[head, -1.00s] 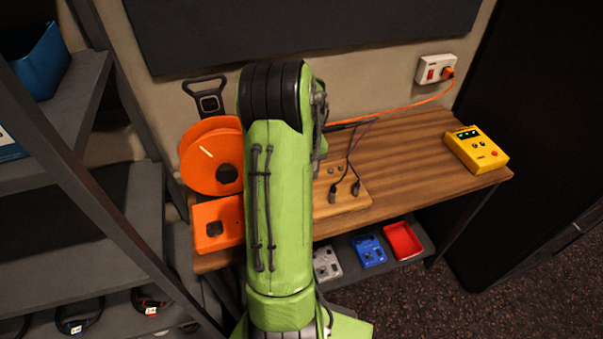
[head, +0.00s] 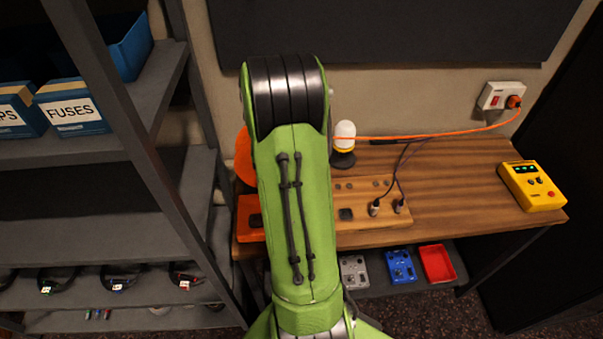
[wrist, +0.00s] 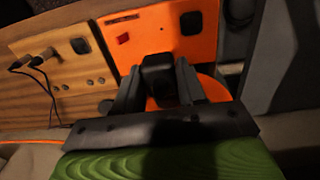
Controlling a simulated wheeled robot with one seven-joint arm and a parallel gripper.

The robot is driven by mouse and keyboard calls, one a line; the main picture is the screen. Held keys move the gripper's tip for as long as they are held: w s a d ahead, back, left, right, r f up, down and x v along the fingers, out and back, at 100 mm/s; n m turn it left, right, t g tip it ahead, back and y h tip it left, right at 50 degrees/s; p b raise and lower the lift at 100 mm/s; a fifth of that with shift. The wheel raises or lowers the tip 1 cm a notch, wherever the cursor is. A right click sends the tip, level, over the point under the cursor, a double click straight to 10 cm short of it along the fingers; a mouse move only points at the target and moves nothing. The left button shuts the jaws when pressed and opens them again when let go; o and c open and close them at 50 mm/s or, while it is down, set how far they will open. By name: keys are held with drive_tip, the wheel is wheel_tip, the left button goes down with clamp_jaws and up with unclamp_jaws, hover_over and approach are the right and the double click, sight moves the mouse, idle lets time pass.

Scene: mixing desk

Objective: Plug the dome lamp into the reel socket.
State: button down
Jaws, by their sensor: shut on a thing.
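The dome lamp (head: 344,135), with a white and yellow dome on a dark foot, stands at the back of the desk, just right of my arm in the head view. The orange reel (head: 242,158) is mostly hidden behind my arm; its front panel (head: 250,217) shows below. In the wrist view the orange panel (wrist: 150,45) has a dark square socket (wrist: 191,23). My gripper (wrist: 160,68) is shut on a black plug (wrist: 158,82), held in front of the panel, with the socket showing clear of it. Its cord cannot be traced. The head view hides my gripper.
A wooden socket board (head: 375,210) holds two dark plugs (head: 387,206) and has an empty square socket. An orange cable (head: 440,134) runs to the wall outlet (head: 503,97). A yellow box (head: 532,186) stands at right. A grey shelf rack (head: 160,110) stands close at left.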

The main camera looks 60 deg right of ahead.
drive_tip(key=w+a+r+p, duration=0.1)
drive_tip(key=w+a, duration=0.4)
drive_tip(key=w, duration=0.1)
drive_tip(key=b, duration=1.1)
hover_over(257, 220)
wheel_tip(257, 220, down, 14)
drive_tip(key=shift+f, duration=0.1)
drive_tip(key=shift+f+b, duration=0.8)
drive_tip(key=shift+f, duration=0.05)
drive_tip(key=shift+f+b, duration=0.5)
drive_tip(key=shift+f, duration=0.1)
drive_tip(key=c, duration=0.6)
unclamp_jaws()
drive_tip(key=shift+o, duration=0.2)
